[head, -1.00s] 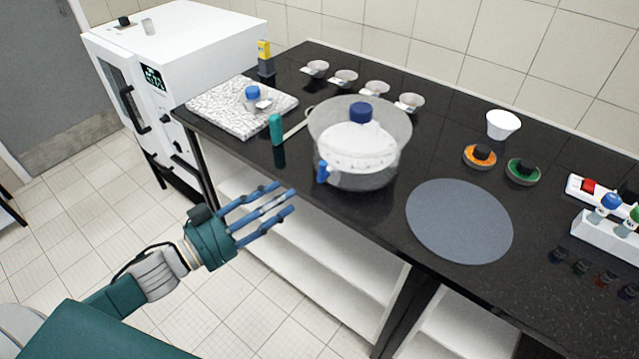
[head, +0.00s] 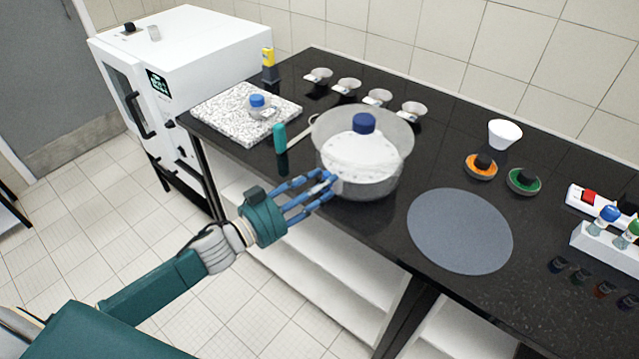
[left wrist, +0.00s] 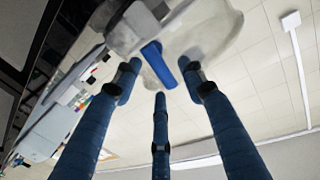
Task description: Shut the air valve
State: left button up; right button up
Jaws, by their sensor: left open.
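The glass vessel (head: 365,185) with a dark blue knob (head: 363,122) stands near the front edge of the black bench. Its air valve has a blue handle, which shows clearly in the left wrist view (left wrist: 158,65), tilted, just beyond the fingertips. In the head view the blue fingers largely hide the valve. My left gripper (head: 323,186) is open, with its three fingers spread, at the vessel's lower left side. In the left wrist view the fingers (left wrist: 160,85) surround the handle's outline with visible gaps; I cannot tell whether any finger touches it. My right gripper is not in view.
A teal-handled tool (head: 280,138) and a speckled slab (head: 240,128) with a small blue-capped jar (head: 258,105) are left of the vessel. Several small dishes stand behind it. A round grey mat (head: 459,231) lies to the right. Open floor lies before the bench.

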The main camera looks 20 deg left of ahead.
pick_arm(q)
grip_shut()
dwell(0.3)
jog(key=m+p, duration=0.2)
jog(key=shift+d+r+m, duration=0.1)
jog(key=shift+d+m, duration=0.2)
jog(key=m, duration=0.1)
jog(key=m+p, duration=0.2)
jog(key=shift+s+d+f+g+y, duration=0.2)
jog(key=shift+d+f+g+y, duration=0.1)
jog(key=shift+d+g+y, duration=0.1)
jog(key=m, duration=0.3)
jog(key=f+m+y+p, duration=0.1)
jog(key=m, duration=0.1)
jog(key=f+m+y, duration=0.1)
jog(key=m, duration=0.2)
jog(key=shift+s+d+f+m+p, duration=0.1)
jog(key=shift+d+f+m+p, duration=0.05)
jog(key=shift+d+m+p, duration=0.2)
jog(key=shift+y, duration=0.4)
